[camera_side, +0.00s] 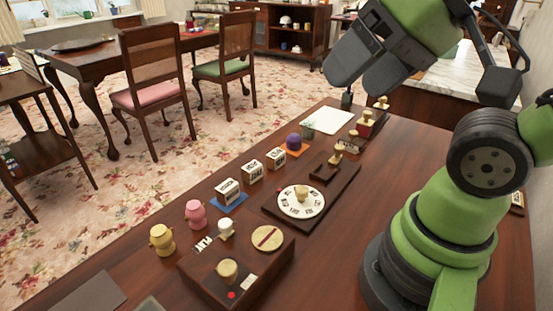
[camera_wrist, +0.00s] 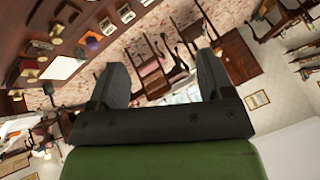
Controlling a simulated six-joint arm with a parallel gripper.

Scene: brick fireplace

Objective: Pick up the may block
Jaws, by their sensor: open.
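Several white-and-wood blocks with dark printing stand in a row on the table: one (camera_side: 227,191) on a blue square, one (camera_side: 252,171) behind it and one (camera_side: 275,157) further back. The lettering is too small to tell which is the may block. My gripper (camera_side: 360,78) is raised well above the far end of the table, open and empty, apart from all blocks. In the wrist view my gripper (camera_wrist: 164,78) shows its two fingers spread with nothing between them. Small blocks (camera_wrist: 107,25) show tilted at the upper left there.
A dark box with round discs (camera_side: 240,268), a board with a white dial (camera_side: 318,208), pink (camera_side: 195,214) and yellow (camera_side: 162,240) figures and a purple piece (camera_side: 293,141) stand close around the blocks. A white sheet (camera_side: 326,120) lies further back. The table's left edge runs near the row.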

